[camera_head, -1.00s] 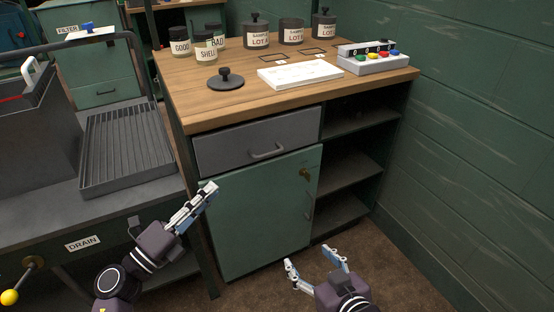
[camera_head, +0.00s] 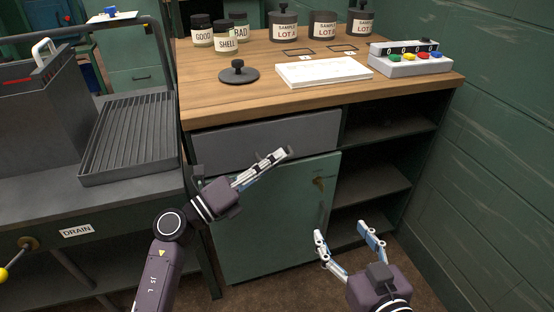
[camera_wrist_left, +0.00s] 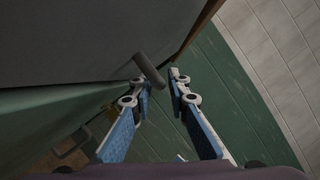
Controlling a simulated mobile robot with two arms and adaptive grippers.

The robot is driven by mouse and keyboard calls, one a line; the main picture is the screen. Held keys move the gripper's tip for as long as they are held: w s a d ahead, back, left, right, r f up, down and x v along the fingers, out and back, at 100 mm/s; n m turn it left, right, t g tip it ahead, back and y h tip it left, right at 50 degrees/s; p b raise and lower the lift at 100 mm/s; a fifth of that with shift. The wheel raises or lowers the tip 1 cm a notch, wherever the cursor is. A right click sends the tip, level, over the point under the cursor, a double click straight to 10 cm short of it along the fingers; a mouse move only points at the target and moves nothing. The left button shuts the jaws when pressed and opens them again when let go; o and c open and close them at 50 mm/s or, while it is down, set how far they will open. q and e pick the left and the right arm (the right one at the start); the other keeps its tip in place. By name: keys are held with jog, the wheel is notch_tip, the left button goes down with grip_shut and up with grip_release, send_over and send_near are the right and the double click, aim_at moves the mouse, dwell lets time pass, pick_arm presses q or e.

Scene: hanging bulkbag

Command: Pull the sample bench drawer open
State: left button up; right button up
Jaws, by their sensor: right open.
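The sample bench drawer (camera_head: 240,136) is a grey front under the wooden top, and it looks closed. Its handle is mostly hidden by my left gripper in the head view; in the left wrist view the drawer handle (camera_wrist_left: 148,68) is a dark bar at the gap between the fingertips. My left gripper (camera_head: 282,155) is in front of the drawer's lower right part, and in the left wrist view my left gripper (camera_wrist_left: 158,80) is open, not closed on the bar. I cannot tell whether it touches. My right gripper (camera_head: 340,232) is open and empty, low in front of the bench.
A green cupboard door (camera_head: 265,225) with a key lies below the drawer, with open shelves (camera_head: 385,185) to its right. Jars, a clipboard-like white pad (camera_head: 323,72) and a button box (camera_head: 408,62) stand on the top. A ribbed tray (camera_head: 130,140) is at left.

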pick_arm(q)
jog(key=shift+w+d+r, duration=0.1)
jog(key=shift+w+d, duration=0.15)
jog(key=shift+d, duration=0.1)
pick_arm(e)
jog(key=shift+a+r, duration=0.1)
jog(key=shift+r, duration=0.2)
pick_arm(q)
jog(key=shift+c, duration=0.7)
grip_shut()
